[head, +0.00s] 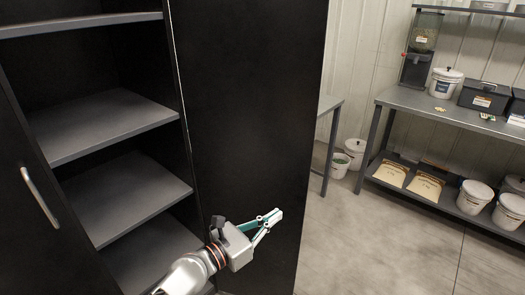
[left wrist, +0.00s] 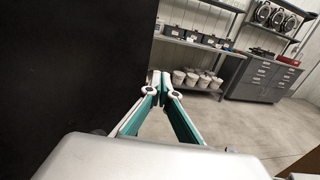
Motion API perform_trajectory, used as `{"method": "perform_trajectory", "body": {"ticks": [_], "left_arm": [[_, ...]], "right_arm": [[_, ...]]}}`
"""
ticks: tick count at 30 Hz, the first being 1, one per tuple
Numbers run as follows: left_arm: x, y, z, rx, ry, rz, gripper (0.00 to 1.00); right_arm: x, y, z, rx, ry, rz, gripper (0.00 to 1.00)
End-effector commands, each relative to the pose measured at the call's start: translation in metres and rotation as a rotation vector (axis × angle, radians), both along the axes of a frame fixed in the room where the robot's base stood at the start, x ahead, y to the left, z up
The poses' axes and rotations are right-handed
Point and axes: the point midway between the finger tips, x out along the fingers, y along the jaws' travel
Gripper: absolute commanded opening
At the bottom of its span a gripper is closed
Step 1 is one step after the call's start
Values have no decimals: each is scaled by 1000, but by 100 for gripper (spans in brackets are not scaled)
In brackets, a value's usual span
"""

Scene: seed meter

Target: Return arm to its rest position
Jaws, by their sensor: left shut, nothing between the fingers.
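My left arm comes in from the bottom of the head view. Its gripper (head: 276,216) is shut and empty, in front of the open black cabinet's right door (head: 250,100). In the left wrist view the gripper (left wrist: 160,78) shows its fingertips together with nothing between them. The dark door fills the left of that view, beside the fingers. My right gripper is in neither view.
The cabinet's grey shelves (head: 105,122) are bare where they show. A metal workbench (head: 455,112) with buckets and boxes stands at the right. The concrete floor (head: 375,240) between is clear. Grey drawer cabinets (left wrist: 262,80) show in the wrist view.

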Motion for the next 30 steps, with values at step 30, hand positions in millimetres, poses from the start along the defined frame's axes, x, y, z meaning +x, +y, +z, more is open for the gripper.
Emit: {"method": "perform_trajectory", "body": {"ticks": [30], "left_arm": [[-206,218,-235,2247,-1443,-590,0]], "right_arm": [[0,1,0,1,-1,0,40]]}}
